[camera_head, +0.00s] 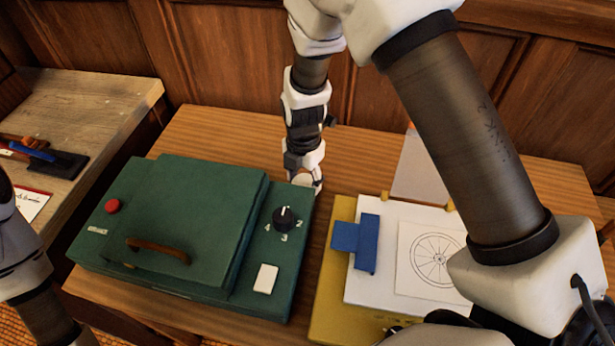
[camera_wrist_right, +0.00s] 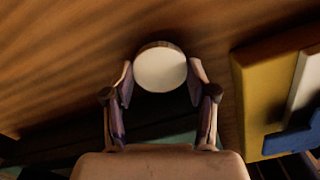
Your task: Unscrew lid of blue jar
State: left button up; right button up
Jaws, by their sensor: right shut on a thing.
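My right gripper (camera_head: 305,181) points down at the table, just behind the right back corner of the green machine. In the right wrist view the right gripper (camera_wrist_right: 160,78) has a finger on each side of a round pale lid (camera_wrist_right: 160,66) and is shut on it. The lid's flat top faces the camera. No blue jar body shows below it; in the head view the gripper hides most of what it holds. My left arm shows at the lower left edge of the head view, but its gripper is not in view.
The green machine (camera_head: 210,205) with a brown handle and black knob (camera_head: 284,217) stands left of the right gripper. A yellow board (camera_head: 330,290) with white sheets and a blue block (camera_head: 367,243) lies to the right. Wood tabletop (camera_head: 220,130) is bare behind the machine.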

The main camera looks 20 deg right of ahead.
aim_at(304, 183)
jog(key=shift+f, duration=0.65)
jog(key=shift+s, duration=0.1)
jog(key=o, duration=1.3)
jog(key=shift+f, duration=0.1)
notch_tip(304, 183, up, 12)
jog(key=shift+r+b, duration=0.25)
jog(key=shift+b, duration=0.05)
